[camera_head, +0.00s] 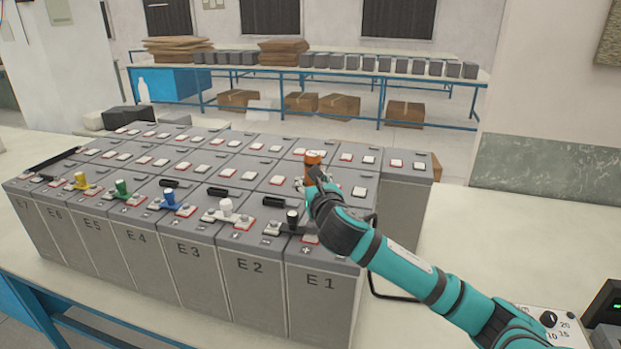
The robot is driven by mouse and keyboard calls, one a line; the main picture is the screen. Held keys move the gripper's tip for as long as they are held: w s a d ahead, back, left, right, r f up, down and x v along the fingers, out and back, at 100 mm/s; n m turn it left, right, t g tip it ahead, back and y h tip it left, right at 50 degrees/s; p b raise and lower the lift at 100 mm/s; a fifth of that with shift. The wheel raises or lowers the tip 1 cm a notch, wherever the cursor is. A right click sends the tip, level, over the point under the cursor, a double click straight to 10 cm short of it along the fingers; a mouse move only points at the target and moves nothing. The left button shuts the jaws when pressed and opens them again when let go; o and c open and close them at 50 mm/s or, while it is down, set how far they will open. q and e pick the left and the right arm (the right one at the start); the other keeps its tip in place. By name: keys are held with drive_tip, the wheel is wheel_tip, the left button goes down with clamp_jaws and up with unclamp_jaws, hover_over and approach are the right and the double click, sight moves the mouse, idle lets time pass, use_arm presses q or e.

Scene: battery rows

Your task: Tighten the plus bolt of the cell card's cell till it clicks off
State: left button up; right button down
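Grey battery cells stand in rows on the table, with the front row labelled E1 (320,290) at right through E7 at left. White square terminals with red or dark surrounds sit on their tops. Plus and minus marks show near the front terminals. My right gripper (313,182) is over the right part of the block, behind the front row, and appears shut around an upright orange-topped tool (314,158). The tool's lower end and any bolt under it are hidden by the gripper and arm. No cell card is discernible. My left gripper is out of view.
Yellow (81,181), green (122,188), blue (169,197), white (226,208) and black (292,219) capped pieces stand along the front row. A dial box (549,319) marked with numbers is at lower right. Table right of the block is mostly clear.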

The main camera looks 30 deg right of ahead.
drive_tip(key=shift+p, duration=0.5)
idle(0.9)
drive_tip(key=shift+f+p, duration=0.25)
drive_tip(key=shift+p, duration=0.5)
idle(1.1)
drive_tip(key=shift+f+p, duration=0.15)
drive_tip(key=shift+p, duration=0.25)
idle(0.5)
drive_tip(key=shift+s+a+f, duration=0.1)
drive_tip(key=shift+f, duration=0.1)
idle(1.2)
drive_tip(key=shift+r, duration=0.15)
drive_tip(key=shift+r+p, duration=0.45)
drive_tip(key=shift+r, duration=2.25)
